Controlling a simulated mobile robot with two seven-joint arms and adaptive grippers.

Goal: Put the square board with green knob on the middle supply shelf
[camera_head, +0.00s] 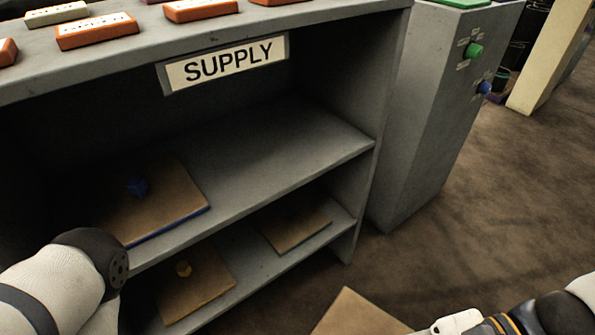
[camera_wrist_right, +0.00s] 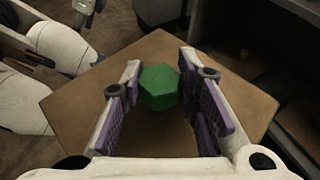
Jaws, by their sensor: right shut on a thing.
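The square board (camera_head: 358,315) is a tan plate at the bottom edge of the head view, in front of the shelf unit. The right wrist view shows its green knob (camera_wrist_right: 159,88) between the two fingers of my right gripper (camera_wrist_right: 163,95), which is shut on it. The board hangs below the fingers.
Orange blocks (camera_head: 97,30) lie on the unit's top, above the SUPPLY sign (camera_head: 228,63). A grey cabinet (camera_head: 425,130) with green and blue knobs stands at the right.

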